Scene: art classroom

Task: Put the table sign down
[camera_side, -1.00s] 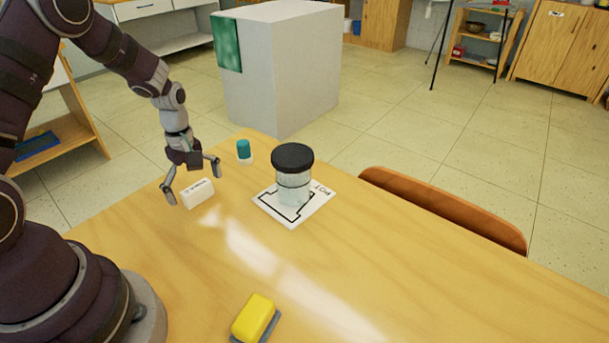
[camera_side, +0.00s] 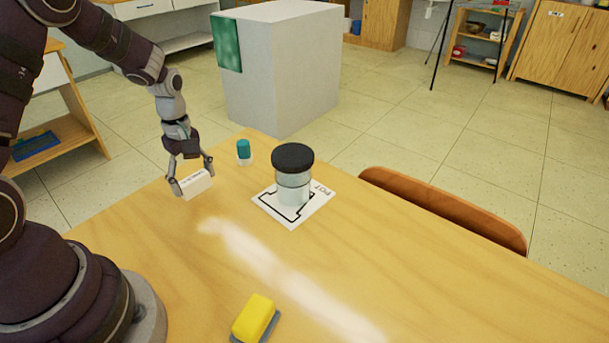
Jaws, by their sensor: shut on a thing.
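The table sign is a small white block with dark lettering on it (camera_side: 196,183). It stands near the left edge of the wooden table (camera_side: 330,265). My gripper (camera_side: 194,177) is shut on the sign, one finger at each end of it. The sign looks to be at or very close to the table top; I cannot tell whether it touches. The fingers hide its two ends.
A clear jar with a black lid (camera_side: 292,180) stands on a white marked card (camera_side: 268,205) to the right. A small teal-capped bottle (camera_side: 244,150) stands behind. A yellow block on a grey base (camera_side: 254,318) lies in front. A chair back (camera_side: 445,208) borders the table's far right edge.

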